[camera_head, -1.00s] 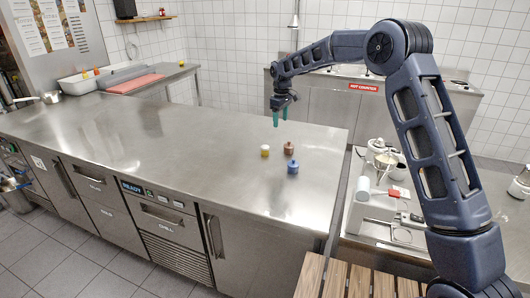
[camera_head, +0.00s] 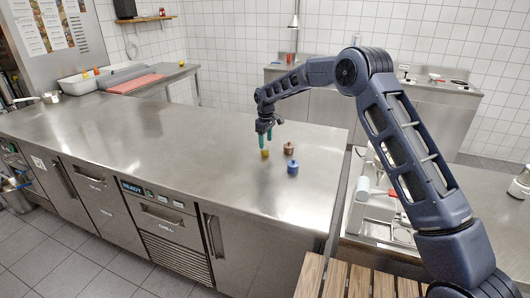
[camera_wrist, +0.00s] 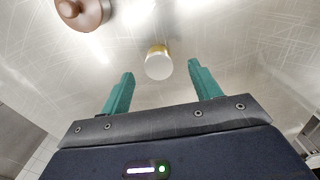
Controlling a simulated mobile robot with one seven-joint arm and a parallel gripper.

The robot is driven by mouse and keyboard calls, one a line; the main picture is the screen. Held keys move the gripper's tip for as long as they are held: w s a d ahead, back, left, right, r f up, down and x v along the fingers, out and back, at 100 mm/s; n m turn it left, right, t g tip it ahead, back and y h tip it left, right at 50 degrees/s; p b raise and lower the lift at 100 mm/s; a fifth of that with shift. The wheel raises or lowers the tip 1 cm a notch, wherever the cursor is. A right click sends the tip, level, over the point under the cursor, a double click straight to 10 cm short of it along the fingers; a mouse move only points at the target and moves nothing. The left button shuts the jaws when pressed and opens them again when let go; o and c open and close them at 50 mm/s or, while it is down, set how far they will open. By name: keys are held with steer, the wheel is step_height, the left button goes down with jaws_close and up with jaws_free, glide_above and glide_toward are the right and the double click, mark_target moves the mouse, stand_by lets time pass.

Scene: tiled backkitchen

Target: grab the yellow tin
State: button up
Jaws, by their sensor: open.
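The yellow tin (camera_head: 265,153) stands on the steel counter, left of the other two small pots. In the wrist view the yellow tin (camera_wrist: 158,62) shows a pale round end and a yellow side, a little beyond my fingertips and between their lines. My gripper (camera_head: 264,137) is right above the tin in the head view, with its teal fingers pointing down. In the wrist view my gripper (camera_wrist: 160,78) is open and empty. Whether a finger touches the tin cannot be told from the head view.
A brown pot (camera_head: 289,148) stands close to the right of the tin, and also shows in the wrist view (camera_wrist: 84,14). A blue pot (camera_head: 292,167) stands nearer the front. The steel counter (camera_head: 150,140) is clear to the left.

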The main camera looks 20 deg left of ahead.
mark_target(265, 151)
steer(key=f, duration=0.4)
steer(key=shift+w+a+f, duration=0.15)
steer(key=shift+w+f, duration=0.05)
steer(key=shift+f, duration=0.2)
steer(key=c, duration=1.1)
steer(key=shift+r, duration=0.1)
